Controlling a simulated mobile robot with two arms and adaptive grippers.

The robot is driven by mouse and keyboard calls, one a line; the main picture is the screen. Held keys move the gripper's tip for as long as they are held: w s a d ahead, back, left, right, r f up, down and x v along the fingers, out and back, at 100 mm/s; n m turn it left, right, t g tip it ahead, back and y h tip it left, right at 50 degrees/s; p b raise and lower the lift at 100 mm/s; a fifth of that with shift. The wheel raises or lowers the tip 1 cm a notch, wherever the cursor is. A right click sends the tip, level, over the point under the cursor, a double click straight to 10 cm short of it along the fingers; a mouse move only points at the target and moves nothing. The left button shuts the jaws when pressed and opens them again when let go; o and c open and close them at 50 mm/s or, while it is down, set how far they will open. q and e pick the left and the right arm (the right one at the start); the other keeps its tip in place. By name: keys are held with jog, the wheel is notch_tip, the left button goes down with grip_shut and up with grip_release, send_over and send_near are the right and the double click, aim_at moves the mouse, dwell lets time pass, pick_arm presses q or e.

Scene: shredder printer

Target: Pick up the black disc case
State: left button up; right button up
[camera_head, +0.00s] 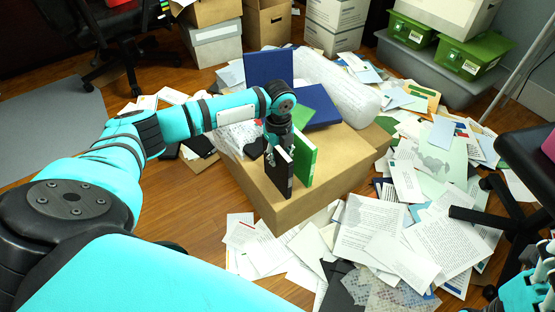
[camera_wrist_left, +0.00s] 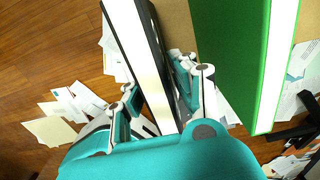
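The black disc case (camera_head: 279,172) stands upright near the front edge of a brown cardboard box. My left gripper (camera_head: 276,147) is over its top, pointing down. In the left wrist view, the black case with its pale edge (camera_wrist_left: 148,62) runs between the two fingers (camera_wrist_left: 157,88), which appear to press on both sides. I cannot tell whether its lower edge touches the box. My right gripper (camera_head: 541,290) shows only partly at the lower right corner; its fingers are not clear.
A green case (camera_head: 305,160) stands upright close to the right of the black one; it also shows in the wrist view (camera_wrist_left: 233,50). The cardboard box (camera_head: 335,178) also carries dark blue cases (camera_head: 268,68) and a clear plastic-wrapped bundle (camera_head: 335,90). Loose papers (camera_head: 380,230) cover the floor to the right.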

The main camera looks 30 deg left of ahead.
pick_arm(q)
grip_shut()
